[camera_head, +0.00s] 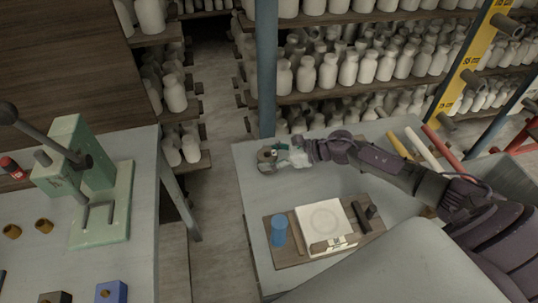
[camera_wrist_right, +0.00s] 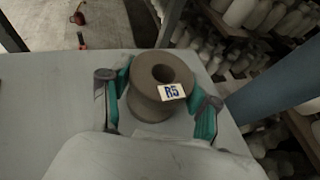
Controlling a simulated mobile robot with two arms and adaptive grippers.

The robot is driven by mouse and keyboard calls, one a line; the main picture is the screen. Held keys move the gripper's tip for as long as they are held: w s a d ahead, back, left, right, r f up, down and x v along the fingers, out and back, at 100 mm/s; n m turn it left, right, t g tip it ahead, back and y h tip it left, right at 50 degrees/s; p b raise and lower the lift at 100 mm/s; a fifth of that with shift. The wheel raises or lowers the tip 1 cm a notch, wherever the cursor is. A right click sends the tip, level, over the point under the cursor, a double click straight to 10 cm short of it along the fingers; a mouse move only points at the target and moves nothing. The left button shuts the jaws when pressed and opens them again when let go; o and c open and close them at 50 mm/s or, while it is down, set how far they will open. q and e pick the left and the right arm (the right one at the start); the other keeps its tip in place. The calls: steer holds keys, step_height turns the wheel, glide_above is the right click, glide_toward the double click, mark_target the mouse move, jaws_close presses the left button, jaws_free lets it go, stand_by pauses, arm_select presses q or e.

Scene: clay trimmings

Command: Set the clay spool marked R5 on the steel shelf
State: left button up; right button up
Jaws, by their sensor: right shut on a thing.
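The brown clay spool (camera_wrist_right: 148,103) has a round hole in its top and a white label reading R5. My right gripper (camera_wrist_right: 158,105) is shut on it, with one green-padded finger on each side. In the head view the spool (camera_head: 266,157) is at the far left corner of a grey table, at the end of my right arm. I cannot tell whether it touches the tabletop or hangs just above it. No shelf is clearly recognisable as the steel one. My left gripper is not in view.
A blue post (camera_head: 266,70) stands behind the spool, before racks of pale bottles. A green press (camera_head: 100,190) stands on the left bench.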

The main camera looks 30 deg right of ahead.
steer(key=shift+r, duration=0.1)
steer(key=o, duration=1.4)
steer(key=b+v, duration=0.2)
steer(key=v, duration=0.8)
steer(key=shift+s+d, duration=0.2)
steer(key=shift+s, duration=0.1)
steer(key=shift+s+d+r, duration=0.3)
steer(key=shift+d+r, duration=0.15)
